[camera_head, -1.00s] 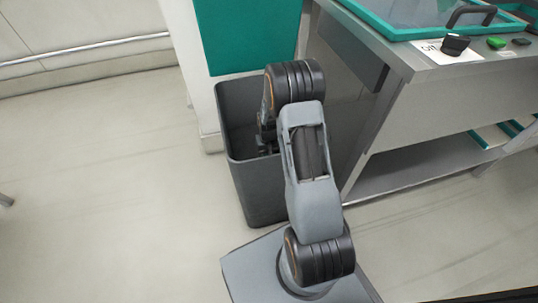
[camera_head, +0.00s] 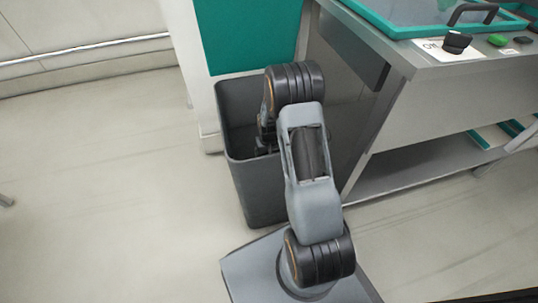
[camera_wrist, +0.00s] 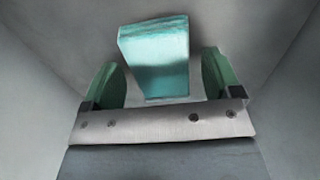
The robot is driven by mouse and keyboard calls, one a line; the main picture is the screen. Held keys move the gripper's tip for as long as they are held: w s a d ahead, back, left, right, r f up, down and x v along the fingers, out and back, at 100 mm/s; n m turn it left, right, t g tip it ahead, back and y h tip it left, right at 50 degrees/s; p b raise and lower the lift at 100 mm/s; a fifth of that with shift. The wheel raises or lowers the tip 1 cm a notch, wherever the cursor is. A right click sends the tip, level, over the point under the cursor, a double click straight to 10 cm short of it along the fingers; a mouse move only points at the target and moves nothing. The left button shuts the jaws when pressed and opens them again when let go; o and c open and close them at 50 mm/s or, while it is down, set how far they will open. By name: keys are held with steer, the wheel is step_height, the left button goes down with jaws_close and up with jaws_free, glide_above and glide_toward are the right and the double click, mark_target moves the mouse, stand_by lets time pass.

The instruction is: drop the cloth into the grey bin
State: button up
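The grey bin (camera_head: 262,193) stands on the floor between a white and green cabinet and a steel bench. My arm reaches over it, and my gripper is down inside its mouth, mostly hidden in the head view. In the wrist view, grey bin walls (camera_wrist: 35,85) surround my gripper (camera_wrist: 163,80). Its two green fingers stand wide apart. The cloth (camera_wrist: 154,58), a teal folded piece, shows between and beyond the fingertips, with a gap on both sides. It seems to be inside the bin, but I cannot tell whether it rests on the bottom. The head view does not show the cloth.
The steel bench (camera_head: 440,95) is close at the right of the bin, with a teal-framed tray (camera_head: 400,30), a black knob and a green button on top. The green-panelled cabinet (camera_head: 250,35) stands behind the bin.

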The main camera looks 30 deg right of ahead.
steer(key=shift+o, duration=0.3)
steer(key=s+a+r+t+p, duration=0.1)
steer(key=s+a+r+p, duration=0.2)
steer(key=r, duration=0.9)
steer(key=s+a+r+p, duration=0.2)
steer(key=r+p, duration=0.1)
steer(key=r, duration=0.9)
steer(key=s+a+r+n+t, duration=0.1)
steer(key=s+a+r, duration=0.1)
steer(key=s, duration=0.4)
steer(key=s+a+r+n, duration=0.1)
steer(key=s+a+r, duration=0.2)
steer(key=s+r, duration=0.2)
steer(key=shift+s+a+t, duration=0.25)
steer(key=shift+s+t, duration=0.15)
steer(key=shift+s, duration=0.5)
steer(key=shift+r, duration=0.1)
